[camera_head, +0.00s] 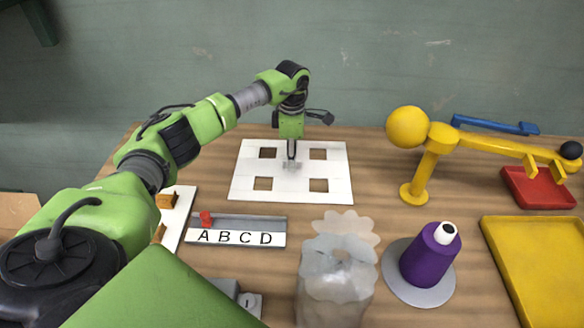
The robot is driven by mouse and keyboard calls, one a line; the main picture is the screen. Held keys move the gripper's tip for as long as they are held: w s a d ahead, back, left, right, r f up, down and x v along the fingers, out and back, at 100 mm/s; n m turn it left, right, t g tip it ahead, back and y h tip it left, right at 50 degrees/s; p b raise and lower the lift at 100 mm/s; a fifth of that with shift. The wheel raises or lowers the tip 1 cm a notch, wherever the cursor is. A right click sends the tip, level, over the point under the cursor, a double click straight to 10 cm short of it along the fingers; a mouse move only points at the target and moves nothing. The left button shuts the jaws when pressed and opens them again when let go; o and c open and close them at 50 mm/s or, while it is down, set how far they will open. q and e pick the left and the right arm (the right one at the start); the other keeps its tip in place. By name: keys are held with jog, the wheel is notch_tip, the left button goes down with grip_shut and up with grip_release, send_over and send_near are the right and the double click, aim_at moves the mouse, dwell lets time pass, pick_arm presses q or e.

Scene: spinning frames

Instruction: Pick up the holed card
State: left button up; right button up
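The holed card (240,188) is a flat white square with several dark square openings, lying on the wooden table towards the back. My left gripper (291,160) points straight down over the middle of the card, between the openings. Its fingers look close together, around or just above a small greyish patch at the card's centre. I cannot tell whether they touch or grip it. The card looks flat on the table. My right gripper is not in view.
Right of the card stands a yellow balance arm (427,165) with a red tray (540,188). In front are a lettered grey strip (238,238), a translucent scalloped container (338,285), a purple spool (430,258) and a yellow tray (500,250). A green wall closes the back.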

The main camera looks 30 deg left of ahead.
pick_arm(q)
grip_shut()
jog(key=shift+r, duration=0.1)
